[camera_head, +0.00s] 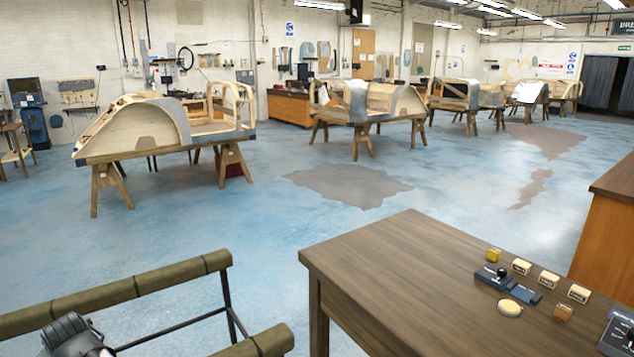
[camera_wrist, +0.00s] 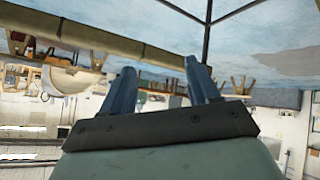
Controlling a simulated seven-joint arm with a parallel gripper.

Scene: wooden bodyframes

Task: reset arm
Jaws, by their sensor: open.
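My gripper (camera_wrist: 158,68) shows in the wrist view with its two blue-grey fingers spread apart. Nothing is between the fingers. The wrist view is upside down, with the padded bar (camera_wrist: 100,38) crossing behind the fingers and the workshop beyond. In the head view a dark, rounded mechanical part shows at the bottom left corner, beside the padded rail (camera_head: 130,288); I cannot tell whether it is part of my arm. The fingers cannot be made out there.
A wooden table (camera_head: 400,265) at the front right bears several small blocks, a dark blue device (camera_head: 494,277) and a pale round piece (camera_head: 509,308). A wooden cabinet (camera_head: 608,230) stands at the right edge. Wooden bodyframes (camera_head: 140,137) stand on trestles behind. The blue floor between is clear.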

